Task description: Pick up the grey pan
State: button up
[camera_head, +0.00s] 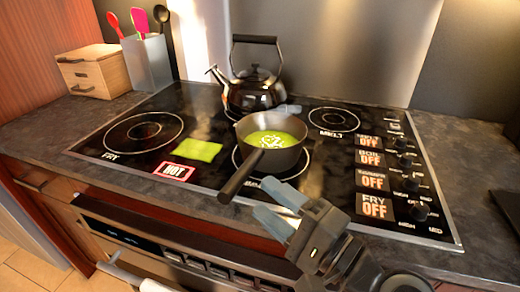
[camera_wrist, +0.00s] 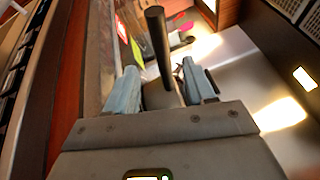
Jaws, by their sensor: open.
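The grey pan (camera_head: 297,154) sits on the front middle burner, with green contents and a white pattern inside it. Its dark handle (camera_head: 240,179) points toward the front left of the stove. My gripper (camera_head: 271,205) is in front of the pan, to the right of the handle's end, with its pale blue fingers apart. In the wrist view, a dark bar that looks like the pan handle (camera_wrist: 157,42) shows between the two fingers of my gripper (camera_wrist: 159,68). I see no contact with it.
A black kettle (camera_head: 253,92) stands close behind the pan. A green square (camera_head: 195,150) and a red HOT label (camera_head: 172,171) lie left of the handle. Knobs (camera_head: 408,185) line the right. A utensil holder (camera_head: 146,62) and wooden box (camera_head: 94,72) stand back left.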

aim_at(259, 159)
jog(key=x, duration=0.3)
jog(key=shift+w+a+r+p, duration=0.25)
jog(key=shift+a+r+p, duration=0.05)
jog(key=shift+r, duration=0.1)
jog(key=shift+f+p+x, duration=0.2)
jog(key=shift+p+x, duration=0.45)
jog(key=shift+x, duration=2.1)
jog(key=shift+w+d, duration=0.1)
jog(key=shift+d, duration=0.05)
jog(key=shift+c, duration=0.2)
grip_shut()
jog(key=shift+r, duration=0.15)
